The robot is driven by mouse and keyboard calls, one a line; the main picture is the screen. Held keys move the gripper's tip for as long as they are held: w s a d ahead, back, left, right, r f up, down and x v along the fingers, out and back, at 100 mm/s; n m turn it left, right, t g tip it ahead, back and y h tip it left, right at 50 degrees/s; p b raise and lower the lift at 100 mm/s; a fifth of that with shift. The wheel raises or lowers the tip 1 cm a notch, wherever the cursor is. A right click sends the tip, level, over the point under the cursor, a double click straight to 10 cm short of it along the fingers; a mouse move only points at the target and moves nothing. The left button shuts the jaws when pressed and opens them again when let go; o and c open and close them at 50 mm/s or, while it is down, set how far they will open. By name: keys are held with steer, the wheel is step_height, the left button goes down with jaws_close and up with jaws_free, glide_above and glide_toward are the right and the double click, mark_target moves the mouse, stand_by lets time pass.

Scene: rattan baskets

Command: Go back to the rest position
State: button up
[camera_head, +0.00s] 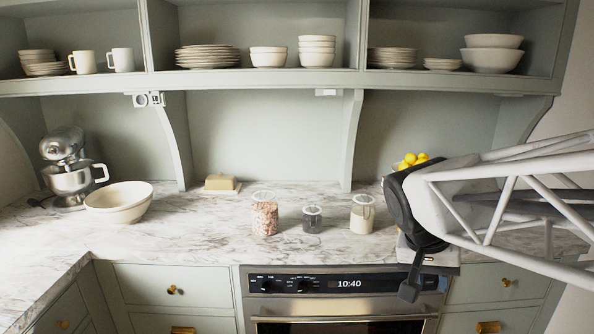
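My arm reaches in from the right edge. Its black end, my gripper (411,288), points down in front of the counter's front edge, over the right part of the oven. One dark finger shows; the other is hidden or not distinct, so its opening cannot be judged. I see nothing held in it. No rattan basket is visible.
The marble counter (200,229) holds a mixer (68,170), a bowl (119,202), a butter dish (221,183) and three jars (265,216). Yellow fruit (412,160) sits behind my arm. The oven (340,306) is below; shelves (300,84) hang above. The counter's middle front is clear.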

steer(key=s+a+f+n+y, duration=0.1)
steer(key=s+a+f+n, duration=0.1)
steer(key=s, duration=0.3)
steer(key=s+a+f+n+t+y, duration=0.1)
steer(key=s+a+f+n+y, duration=0.1)
steer(key=s, duration=0.4)
steer(key=shift+a+n, duration=0.4)
steer(key=shift+n, duration=0.1)
steer(key=shift+f, duration=0.1)
